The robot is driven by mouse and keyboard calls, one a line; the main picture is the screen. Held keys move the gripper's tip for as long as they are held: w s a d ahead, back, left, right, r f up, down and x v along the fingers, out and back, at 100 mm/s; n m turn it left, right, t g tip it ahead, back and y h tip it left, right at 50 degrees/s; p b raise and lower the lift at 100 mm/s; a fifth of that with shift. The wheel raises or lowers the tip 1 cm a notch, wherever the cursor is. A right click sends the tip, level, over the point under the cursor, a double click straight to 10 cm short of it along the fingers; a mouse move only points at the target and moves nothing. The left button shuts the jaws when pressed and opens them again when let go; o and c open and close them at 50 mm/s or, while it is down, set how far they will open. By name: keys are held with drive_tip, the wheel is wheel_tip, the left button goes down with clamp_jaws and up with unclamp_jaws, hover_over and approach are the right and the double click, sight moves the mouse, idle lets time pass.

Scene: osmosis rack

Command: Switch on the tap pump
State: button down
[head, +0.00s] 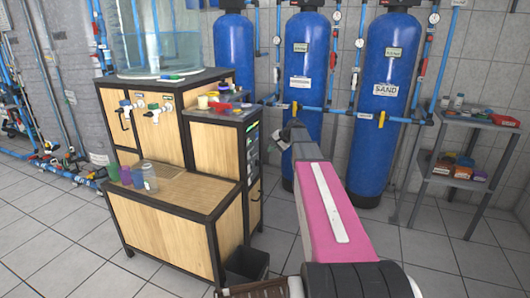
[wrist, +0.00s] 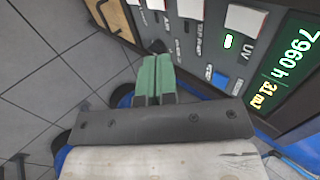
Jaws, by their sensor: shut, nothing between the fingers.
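The control panel (wrist: 205,62) is a dark grey face on the cabinet side at the right of the wrist view. It carries white label cards, small switches and a lit green indicator (wrist: 228,40) near the letters UV. Small rotated lettering (wrist: 200,38) left of that indicator is too small to read surely, so I cannot tell the tap pump switch's state. My gripper (wrist: 155,72) has green fingertips pressed together, empty, beside the panel's lower left edge and apparently not touching it. In the head view the panel (head: 253,145) is seen edge-on, with my gripper (head: 281,138) just right of it.
A lit display (wrist: 286,68) shows 7960 h and 31 mJ. The wooden cabinet (head: 165,215) bears cups and a clear tank (head: 150,40). Blue tanks (head: 303,75) stand behind my arm. A grey shelf (head: 455,180) is at right. A dark bin (head: 245,265) sits below the panel.

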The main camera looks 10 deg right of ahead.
sight(249, 157)
drive_tip(key=w+a+r+x, duration=0.1)
drive_tip(key=x, duration=1)
drive_tip(key=shift+w+a, duration=0.15)
drive_tip(key=shift+a, duration=0.3)
drive_tip(key=shift+r, duration=0.15)
drive_tip(key=shift+w+a, duration=0.15)
drive_tip(key=shift+a, duration=0.05)
drive_tip(key=shift+r, duration=0.75)
